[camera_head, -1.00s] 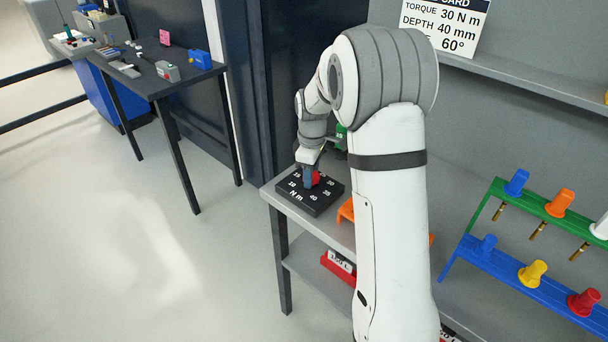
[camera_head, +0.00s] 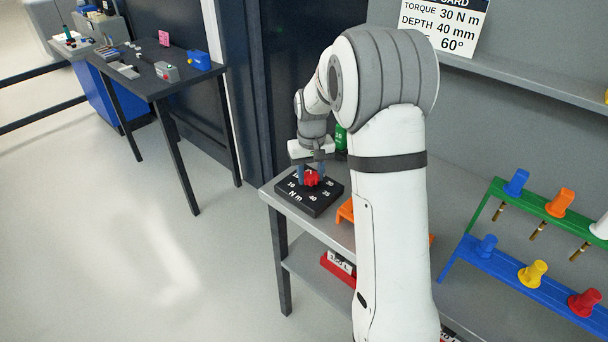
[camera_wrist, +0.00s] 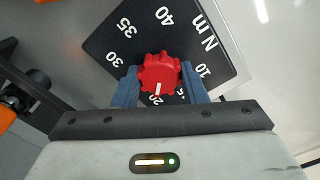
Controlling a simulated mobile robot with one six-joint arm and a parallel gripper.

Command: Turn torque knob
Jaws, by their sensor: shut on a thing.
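The red torque knob (camera_head: 311,179) sits on a black dial plate (camera_head: 318,206) on the grey bench; it also shows in the wrist view (camera_wrist: 159,72). The dial plate (camera_wrist: 188,49) has white numbers and "N m". The knob's white mark points down in the wrist view, close to the 20. The 30 is to the upper left, and the 25 is not visible. My gripper (camera_wrist: 158,76) is shut on the knob, one blue finger on each side. The card (camera_head: 443,27) reads torque 30 N m, depth 40 mm and 60°.
A green object (camera_head: 341,138) stands behind the dial, and an orange part (camera_head: 346,210) lies to its right. A rack with coloured-handled tools (camera_head: 515,268) is at the right. A dark table (camera_head: 150,84) with small items stands at the back left.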

